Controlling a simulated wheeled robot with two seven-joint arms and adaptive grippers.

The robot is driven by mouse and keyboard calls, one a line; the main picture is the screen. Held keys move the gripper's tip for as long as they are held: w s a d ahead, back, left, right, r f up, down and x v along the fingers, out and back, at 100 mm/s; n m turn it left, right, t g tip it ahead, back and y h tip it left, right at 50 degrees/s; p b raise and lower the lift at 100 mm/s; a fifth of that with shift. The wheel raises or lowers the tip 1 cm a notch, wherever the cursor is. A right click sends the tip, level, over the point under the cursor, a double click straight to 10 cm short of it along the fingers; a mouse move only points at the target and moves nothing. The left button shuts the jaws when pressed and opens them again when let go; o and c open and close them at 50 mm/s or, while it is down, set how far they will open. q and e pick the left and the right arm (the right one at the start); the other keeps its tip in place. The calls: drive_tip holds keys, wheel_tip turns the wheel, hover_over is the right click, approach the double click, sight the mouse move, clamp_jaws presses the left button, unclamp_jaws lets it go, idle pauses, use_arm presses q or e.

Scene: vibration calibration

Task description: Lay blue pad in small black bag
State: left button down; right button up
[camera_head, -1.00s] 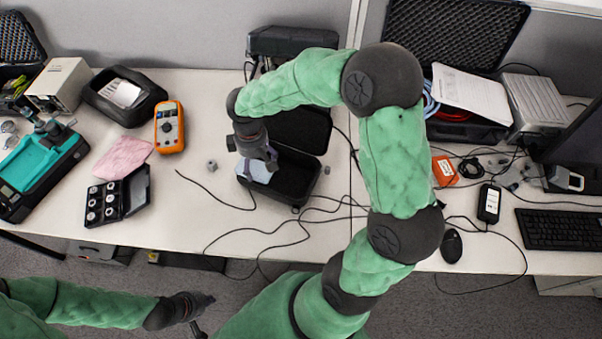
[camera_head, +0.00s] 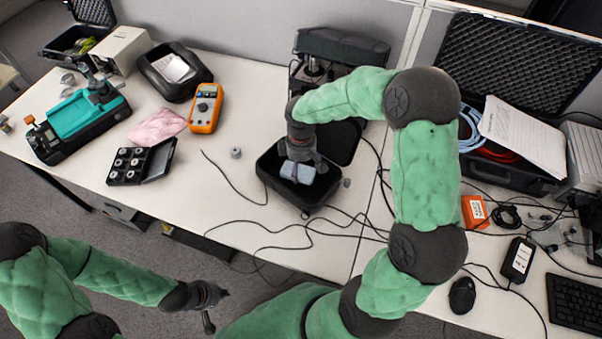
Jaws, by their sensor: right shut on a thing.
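The small black bag (camera_head: 266,172) lies open on the white table, its lid (camera_head: 345,143) leaning back behind it. My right gripper (camera_head: 299,170) points down over the bag from above and is shut on the light blue pad (camera_head: 298,174). The pad is within the bag's outline; whether it touches the bottom cannot be told. My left gripper (camera_head: 217,305) is low at the bottom of the view, in front of the table and away from the bag. Its fingers are too small to read.
An orange multimeter (camera_head: 205,108), a pink cloth (camera_head: 157,127), a black box of small round parts (camera_head: 140,162) and a teal device (camera_head: 80,115) stand to the left. A small grey nut (camera_head: 236,153) lies beside the bag. Loose black cables run in front of it.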

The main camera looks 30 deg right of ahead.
sight(301, 168)
drive_tip(key=shift+f+b, duration=0.45)
drive_tip(key=shift+f, duration=1.15)
drive_tip(key=shift+f, duration=0.15)
drive_tip(key=o, duration=0.7)
drive_tip(key=shift+c, duration=0.2)
wheel_tip(301, 168, up, 12)
drive_tip(key=p, duration=0.4)
drive_tip(key=shift+r, duration=0.2)
